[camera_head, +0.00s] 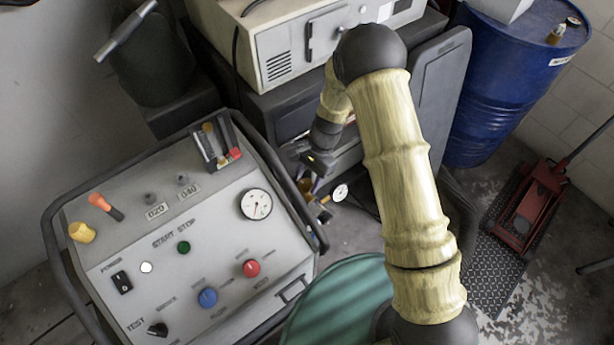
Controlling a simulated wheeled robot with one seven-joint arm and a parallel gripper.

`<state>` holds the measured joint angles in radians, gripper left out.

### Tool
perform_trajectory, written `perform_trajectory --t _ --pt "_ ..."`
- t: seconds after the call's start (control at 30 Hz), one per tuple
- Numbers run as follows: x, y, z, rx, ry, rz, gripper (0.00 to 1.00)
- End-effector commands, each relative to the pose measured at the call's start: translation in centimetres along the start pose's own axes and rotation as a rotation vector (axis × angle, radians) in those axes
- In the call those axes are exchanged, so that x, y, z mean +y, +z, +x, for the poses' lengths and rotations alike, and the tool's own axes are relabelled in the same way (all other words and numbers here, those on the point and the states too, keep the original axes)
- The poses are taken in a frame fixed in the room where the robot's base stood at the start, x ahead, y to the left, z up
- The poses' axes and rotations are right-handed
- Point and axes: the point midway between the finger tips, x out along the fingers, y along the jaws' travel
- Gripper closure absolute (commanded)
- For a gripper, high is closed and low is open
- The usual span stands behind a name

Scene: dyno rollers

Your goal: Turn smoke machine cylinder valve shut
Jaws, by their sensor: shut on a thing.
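My arm reaches away from me and then down behind the right edge of the control panel. My gripper (309,186) is at the cylinder valve (320,207), a small brass-coloured fitting beside a small round white gauge (340,192). The gripper is shut on the valve, though the fingers are small and dark here and the exact grip is hard to make out. The valve's handle is mostly hidden by the gripper, and the cylinder body below is hidden by the panel's edge.
A grey control panel (213,262) with a dark tubular frame fills the lower left. A beige machine (290,45) stands behind the gripper. A blue drum (500,85) and red floor jack (535,205) are at right. A green rounded object (335,305) is at bottom centre.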

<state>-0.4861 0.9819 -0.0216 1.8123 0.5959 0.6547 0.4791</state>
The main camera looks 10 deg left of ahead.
Motion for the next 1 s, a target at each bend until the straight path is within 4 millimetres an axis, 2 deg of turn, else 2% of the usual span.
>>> perform_trajectory --t 0.3,0.8,0.83,0.93,1.0 --pt "0.11 -0.15 -0.21 0.004 -0.064 0.145 0.76" --pt "0.11 -0.16 -0.20 0.005 -0.075 0.171 0.76" --pt "0.11 -0.16 -0.20 0.005 -0.075 0.171 0.51" --pt "0.11 -0.14 -0.18 0.004 -0.074 0.170 0.32" --pt "0.13 -0.11 -0.14 0.003 -0.074 0.170 0.32"
